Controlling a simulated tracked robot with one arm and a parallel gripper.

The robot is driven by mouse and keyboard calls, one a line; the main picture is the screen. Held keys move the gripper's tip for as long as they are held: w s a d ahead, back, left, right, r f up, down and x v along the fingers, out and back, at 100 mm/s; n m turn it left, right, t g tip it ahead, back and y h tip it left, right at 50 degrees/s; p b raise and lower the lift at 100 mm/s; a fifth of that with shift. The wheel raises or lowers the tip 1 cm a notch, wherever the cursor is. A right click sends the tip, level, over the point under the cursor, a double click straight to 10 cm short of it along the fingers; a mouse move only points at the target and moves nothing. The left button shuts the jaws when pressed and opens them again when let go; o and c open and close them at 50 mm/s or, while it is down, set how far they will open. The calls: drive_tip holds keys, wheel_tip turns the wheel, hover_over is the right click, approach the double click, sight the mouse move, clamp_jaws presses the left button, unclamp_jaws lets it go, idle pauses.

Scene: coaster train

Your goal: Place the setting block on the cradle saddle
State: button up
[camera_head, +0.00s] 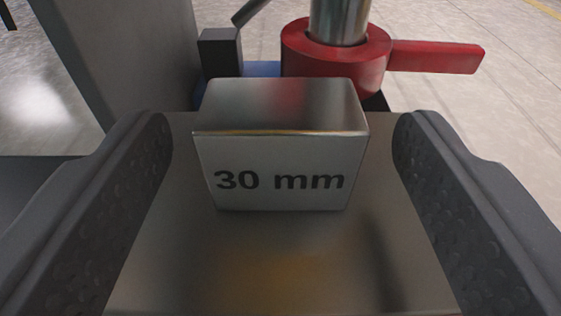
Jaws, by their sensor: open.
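The setting block (281,160) is a metal block marked "30 mm" on its near face. It sits upright on a flat, shiny metal surface (270,265), which may be the cradle saddle; I cannot tell for sure. My gripper (283,150) is open, with one dark textured finger on each side of the block. There is a gap between the block and each finger. The underside of the block is hidden.
Just behind the block stands a red collar (335,58) around a metal post (340,20), with a red handle (437,56) to the right. A dark small block (221,52) and a grey upright (125,60) stand at the back left. Pale floor lies beyond.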

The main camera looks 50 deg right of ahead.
drive_tip(key=p+v, duration=0.3)
drive_tip(key=v, duration=0.8)
drive_tip(key=shift+s+p, duration=0.15)
drive_tip(key=shift+p, duration=0.2)
drive_tip(key=shift+a, duration=0.15)
